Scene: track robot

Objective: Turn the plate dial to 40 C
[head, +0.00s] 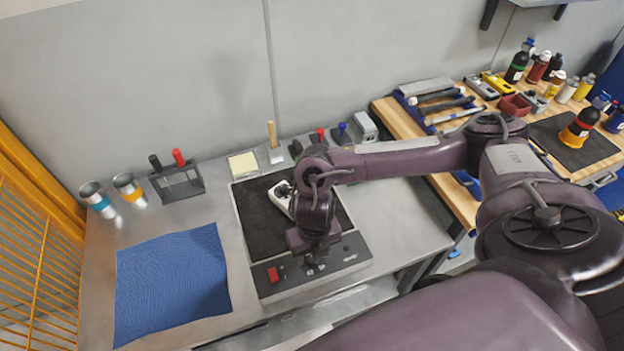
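The plate (262,226) has a black top and a grey control panel (335,264) along its front edge, with a red switch (273,274) at the panel's left. My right arm reaches in from the right, and my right gripper (314,264) points down over the middle of the panel. The gripper covers the part of the panel under it, so the dial and its setting cannot be made out. Whether the fingers are open, shut or touching the dial cannot be told. My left gripper is not in view.
A white object (281,196) lies on the plate's black top beside my arm. A blue mat (172,284) lies left of the plate. Two metal cups (129,188) and a small rack (178,183) stand behind the mat. A wooden bench with tools and bottles is at the right.

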